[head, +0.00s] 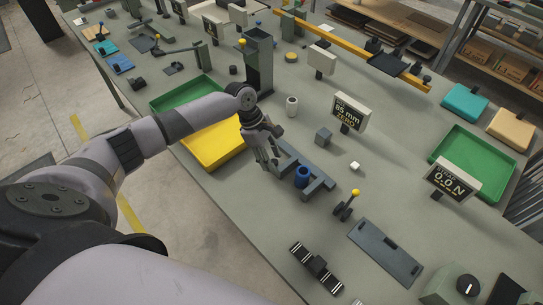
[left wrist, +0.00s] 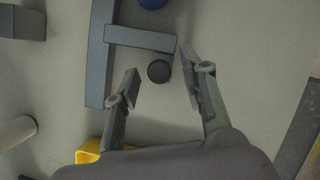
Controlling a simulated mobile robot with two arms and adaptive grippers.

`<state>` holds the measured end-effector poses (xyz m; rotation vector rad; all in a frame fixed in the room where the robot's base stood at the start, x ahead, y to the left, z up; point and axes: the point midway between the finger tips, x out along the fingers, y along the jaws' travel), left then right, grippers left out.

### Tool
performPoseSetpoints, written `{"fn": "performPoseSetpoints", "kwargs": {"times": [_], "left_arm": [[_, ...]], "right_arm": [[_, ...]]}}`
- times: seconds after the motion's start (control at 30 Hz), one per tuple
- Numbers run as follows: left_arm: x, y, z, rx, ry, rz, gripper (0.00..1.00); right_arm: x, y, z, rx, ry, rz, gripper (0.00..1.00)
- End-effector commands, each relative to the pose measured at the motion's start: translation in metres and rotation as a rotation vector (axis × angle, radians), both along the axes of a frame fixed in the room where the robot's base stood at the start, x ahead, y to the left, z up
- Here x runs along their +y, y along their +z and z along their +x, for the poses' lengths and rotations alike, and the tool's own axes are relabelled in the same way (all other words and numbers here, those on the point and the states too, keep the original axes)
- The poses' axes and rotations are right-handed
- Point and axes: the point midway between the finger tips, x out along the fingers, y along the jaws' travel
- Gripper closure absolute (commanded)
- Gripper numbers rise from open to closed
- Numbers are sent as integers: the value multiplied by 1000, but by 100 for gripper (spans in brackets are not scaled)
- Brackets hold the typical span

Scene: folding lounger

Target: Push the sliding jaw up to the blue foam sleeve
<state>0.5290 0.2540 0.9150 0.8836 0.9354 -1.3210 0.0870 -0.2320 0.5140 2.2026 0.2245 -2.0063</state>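The blue foam sleeve (head: 302,176) stands upright by the grey-blue rail fixture (head: 318,186); its edge shows at the top of the left wrist view (left wrist: 153,3). The sliding jaw (left wrist: 140,38) juts right from the rail (left wrist: 98,60), with a gap between it and the sleeve. A round dark knob (left wrist: 159,71) sits against or just beside the jaw's near side. My left gripper (head: 270,162) is open, its fingers (left wrist: 160,62) to either side of the knob, empty. In the head view the gripper hides much of the jaw. My right gripper is not in view.
A display (head: 349,113) reads 85 mm ZERO; another (head: 452,181) reads 0.0 N. A yellow tray (head: 212,148) lies left of the gripper.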

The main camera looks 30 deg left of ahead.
Motion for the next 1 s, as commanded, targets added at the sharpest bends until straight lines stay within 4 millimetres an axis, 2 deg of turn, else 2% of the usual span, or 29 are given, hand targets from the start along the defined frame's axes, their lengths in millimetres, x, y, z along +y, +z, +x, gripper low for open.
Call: {"fn": "performPoseSetpoints", "kwargs": {"times": [0.07, 0.53, 1.0], "left_arm": [[0, 0, 0, 0, 0, 0, 69], [0, 0, 0, -1, 0, 0, 100], [0, -1, -1, 3, -1, 1, 100]], "right_arm": [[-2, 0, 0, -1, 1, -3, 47], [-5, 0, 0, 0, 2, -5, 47], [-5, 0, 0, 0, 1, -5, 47]]}}
